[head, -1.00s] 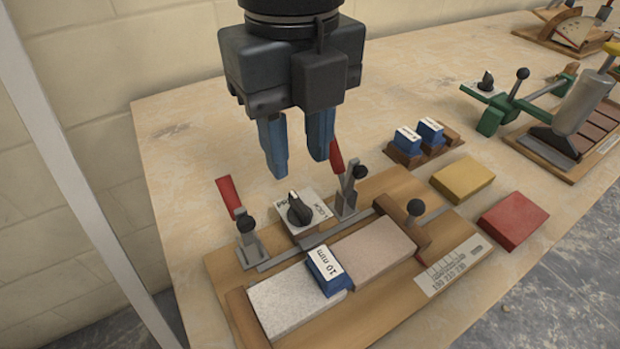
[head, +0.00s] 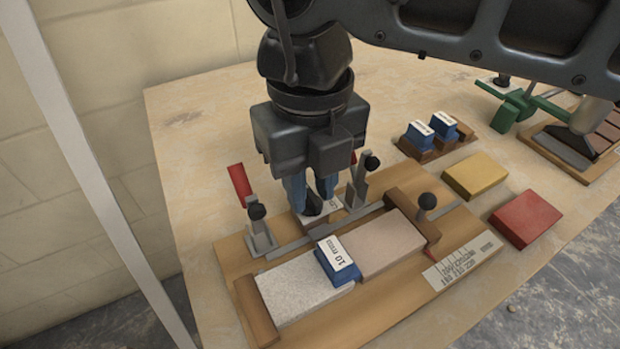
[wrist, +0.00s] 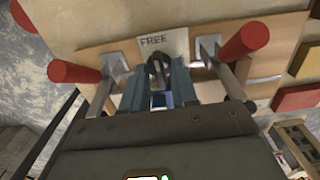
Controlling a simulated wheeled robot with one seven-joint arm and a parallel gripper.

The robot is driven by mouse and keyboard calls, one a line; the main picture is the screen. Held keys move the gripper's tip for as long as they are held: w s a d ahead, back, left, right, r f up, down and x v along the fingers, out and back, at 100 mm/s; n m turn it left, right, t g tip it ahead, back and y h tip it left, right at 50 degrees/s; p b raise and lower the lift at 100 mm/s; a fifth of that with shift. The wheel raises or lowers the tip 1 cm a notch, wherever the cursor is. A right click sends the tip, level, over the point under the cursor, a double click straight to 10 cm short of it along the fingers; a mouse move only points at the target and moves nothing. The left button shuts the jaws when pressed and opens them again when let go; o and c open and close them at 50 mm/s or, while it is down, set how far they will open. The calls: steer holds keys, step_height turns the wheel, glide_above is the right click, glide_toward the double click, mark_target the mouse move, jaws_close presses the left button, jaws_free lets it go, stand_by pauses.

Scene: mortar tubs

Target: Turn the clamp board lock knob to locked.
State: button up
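The clamp board (head: 390,312) lies on the table with a white label plate (head: 342,213) at its back edge. The black lock knob (head: 312,206) stands on this plate, partly hidden by my fingers. In the wrist view the knob (wrist: 159,70) sits between my two blue fingers, and the word FREE shows on the plate (wrist: 177,42) beyond it. The knob's pointer direction is not clear now. My gripper (head: 311,198) points down around the knob. It looks open, with a finger on each side; contact cannot be made out.
Red-handled toggle clamps stand left (head: 260,232) and right (head: 357,185) of the knob, close to my gripper. A blue 10 mm block (head: 335,265) lies between two slabs. Yellow (head: 474,176) and red (head: 525,218) blocks lie to the right.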

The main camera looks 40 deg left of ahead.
jaws_close()
steer(key=shift+m, duration=0.4)
steer(key=m+b, duration=0.2)
steer(key=shift+f+m, duration=0.15)
steer(key=shift+m, duration=0.25)
steer(key=m+b, duration=0.3)
steer(key=m, duration=0.1)
steer(key=shift+m, duration=0.3)
steer(key=m+b, duration=0.4)
steer(key=m, duration=0.1)
steer(key=shift+m+b, duration=1.7)
steer(key=shift+m, duration=0.7)
steer(key=shift+o, duration=1)
jaws_free()
